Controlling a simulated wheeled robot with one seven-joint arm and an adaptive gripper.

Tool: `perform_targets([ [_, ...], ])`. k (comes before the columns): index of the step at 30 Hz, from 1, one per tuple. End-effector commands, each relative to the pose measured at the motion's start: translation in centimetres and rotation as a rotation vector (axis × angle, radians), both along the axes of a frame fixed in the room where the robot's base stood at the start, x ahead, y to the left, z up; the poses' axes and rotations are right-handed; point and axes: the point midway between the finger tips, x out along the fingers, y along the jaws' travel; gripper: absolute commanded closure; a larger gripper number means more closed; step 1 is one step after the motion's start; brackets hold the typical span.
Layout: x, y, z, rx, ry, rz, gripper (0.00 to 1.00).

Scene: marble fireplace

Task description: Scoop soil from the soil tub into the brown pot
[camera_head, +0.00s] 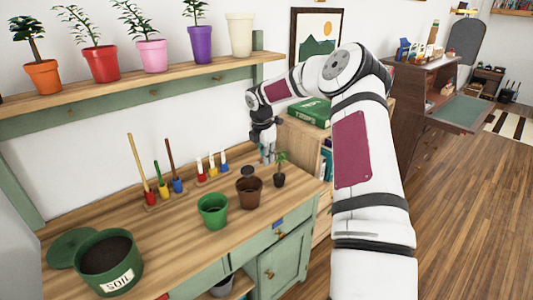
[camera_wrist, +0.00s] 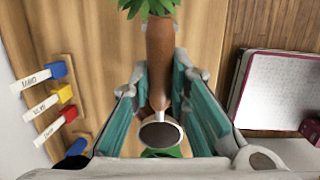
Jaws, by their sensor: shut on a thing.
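My gripper (camera_head: 266,150) is shut on the brown handle of a scoop (camera_wrist: 160,60), which lies between its teal finger pads in the wrist view. The scoop's round bowl (camera_head: 247,172) has a pale rim and a dark inside, and appears just behind and above the brown pot (camera_head: 249,194) in the head view. I cannot tell for sure whether the dark inside is soil. The brown pot stands upright on the bench; its inside looks dark. The green soil tub (camera_head: 108,262), labelled SOIL, stands at the front left with dark soil in it.
A green pot (camera_head: 212,211) stands left of the brown pot and a small potted plant (camera_head: 279,175) right of it. A round green lid (camera_head: 72,246) lies by the tub. The bench between is clear.

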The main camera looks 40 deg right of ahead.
Motion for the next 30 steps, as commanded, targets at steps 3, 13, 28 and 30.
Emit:
perform_targets([
  [3, -0.4, 0.0, 0.2, 0.002, -0.032, -0.001, 1.00],
  [13, -0.7, 0.0, 0.1, 0.007, -0.132, 0.000, 1.00],
  [28, -1.5, 0.0, -0.2, 0.012, -0.311, 0.000, 1.00],
  [30, -1.5, -0.1, -0.2, 0.011, -0.341, 0.000, 1.00],
])
